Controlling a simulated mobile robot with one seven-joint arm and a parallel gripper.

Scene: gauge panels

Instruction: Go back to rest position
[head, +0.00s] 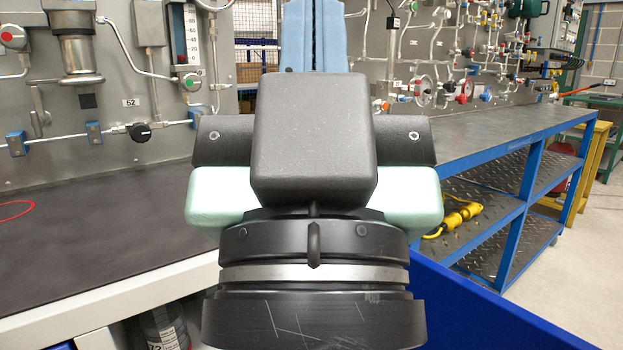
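My gripper (313,135) fills the middle of the head view, seen from behind as a dark grey block with dark side pieces and pale green parts left and right. Below it are black rings with a silver band, part of my wrist. Its fingers cannot be made out clearly, so I cannot tell if they are apart. Light blue upright strips show just beyond the top of the block; I cannot tell whether they belong to my gripper. I see no object held.
A dark worktop (90,225) lies at left, below a grey gauge panel (100,105) with pipes and a black knob (141,132). At right stands a blue-framed bench (500,137); a yellow tool (458,217) lies on its shelf. Open floor (590,255) shows at far right.

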